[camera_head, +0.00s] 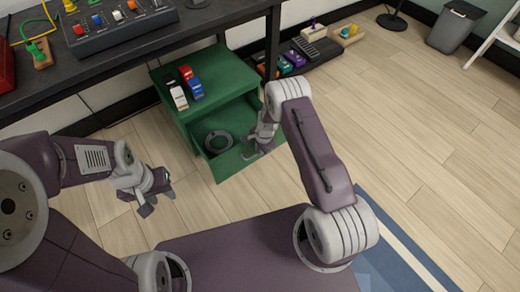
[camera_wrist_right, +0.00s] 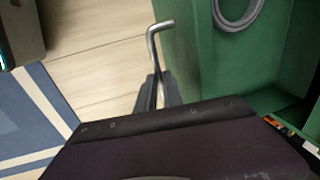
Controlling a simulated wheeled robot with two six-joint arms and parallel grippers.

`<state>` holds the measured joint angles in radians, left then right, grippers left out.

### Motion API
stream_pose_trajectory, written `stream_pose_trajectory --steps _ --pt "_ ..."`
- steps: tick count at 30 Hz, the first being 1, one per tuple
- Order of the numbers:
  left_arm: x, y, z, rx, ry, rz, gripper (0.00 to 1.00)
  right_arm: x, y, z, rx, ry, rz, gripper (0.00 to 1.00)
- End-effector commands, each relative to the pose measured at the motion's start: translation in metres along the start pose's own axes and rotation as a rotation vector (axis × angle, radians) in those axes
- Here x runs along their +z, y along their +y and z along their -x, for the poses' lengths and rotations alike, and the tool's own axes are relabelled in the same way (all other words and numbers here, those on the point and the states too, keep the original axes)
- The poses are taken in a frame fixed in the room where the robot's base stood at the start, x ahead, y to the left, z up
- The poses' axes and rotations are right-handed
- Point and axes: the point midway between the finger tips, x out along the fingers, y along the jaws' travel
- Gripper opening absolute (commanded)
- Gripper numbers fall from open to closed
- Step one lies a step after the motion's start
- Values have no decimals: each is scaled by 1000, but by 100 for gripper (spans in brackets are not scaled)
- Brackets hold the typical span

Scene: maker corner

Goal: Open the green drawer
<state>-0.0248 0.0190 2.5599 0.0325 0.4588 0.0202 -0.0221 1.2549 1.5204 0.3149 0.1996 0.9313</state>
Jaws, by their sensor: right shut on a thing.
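The green drawer (camera_head: 235,160) is pulled out of the green cabinet (camera_head: 212,68) under the workbench. Its inside shows, with a dark grey ring (camera_head: 218,142) lying in it. In the right wrist view the drawer's green front (camera_wrist_right: 183,50) carries a grey bar handle (camera_wrist_right: 152,38). My right gripper (camera_head: 256,146) is at the drawer front. Its fingers (camera_wrist_right: 155,90) are shut on the handle, and the wrist body hides part of the grip. My left gripper (camera_head: 155,203) is open and empty, above the floor left of the drawer.
Small red, white and blue items (camera_head: 184,85) stand on the cabinet top. The workbench (camera_head: 130,68) carries a control panel (camera_head: 115,22). Several items lie on a low dark platform (camera_head: 318,50) behind. A blue mat (camera_head: 385,255) lies at the front right. The wooden floor (camera_head: 415,130) on the right is clear.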

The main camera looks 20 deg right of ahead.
Motion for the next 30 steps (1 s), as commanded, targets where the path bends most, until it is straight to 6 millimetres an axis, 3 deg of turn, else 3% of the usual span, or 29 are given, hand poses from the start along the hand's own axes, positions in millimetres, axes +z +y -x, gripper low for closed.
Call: stream_pose_trajectory --steps 5,6,8,18,27,30 --pt "0 0 0 0 0 0 36 0 0 0 -1 1 0 0" --pt "0 0 0 0 0 0 36 0 0 0 -1 1 0 16" --pt "0 0 0 0 0 0 36 0 0 0 -1 1 0 32" --pt "0 0 4 0 0 0 36 0 -1 5 -1 0 0 32" --pt "-5 1 45 0 0 0 36 0 -2 71 -2 1 -1 32" --pt "-5 1 51 0 0 0 36 0 -1 85 -1 1 -1 32"
